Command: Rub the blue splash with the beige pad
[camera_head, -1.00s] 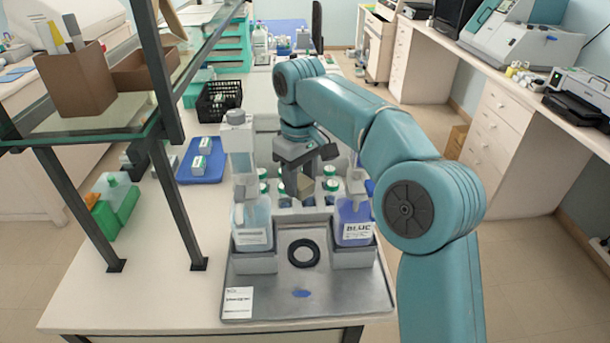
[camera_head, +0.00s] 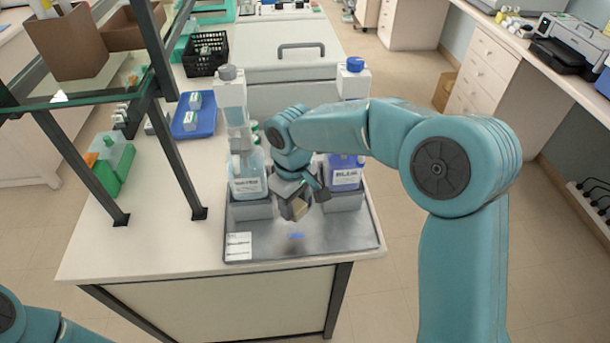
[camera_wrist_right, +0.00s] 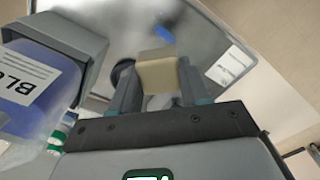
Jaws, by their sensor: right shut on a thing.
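The blue splash (camera_head: 296,236) is a small blue patch on the grey metal tray (camera_head: 335,243), near the tray's front edge. It also shows in the right wrist view (camera_wrist_right: 166,33), beyond the pad. My right gripper (camera_head: 298,206) is shut on the beige pad (camera_head: 299,210), held above the tray just behind the splash. In the right wrist view the pad (camera_wrist_right: 158,70) sits between the two fingers, apart from the splash. My left gripper is not in view; only part of my left arm shows at the lower left.
A water bottle (camera_head: 248,182) stands in a holder to the left of the gripper, and a bottle labelled BLUE (camera_head: 345,176) stands to the right. A white label card (camera_head: 238,246) lies at the tray's front left. The tray's front right is clear. A shelf frame (camera_head: 178,160) stands at left.

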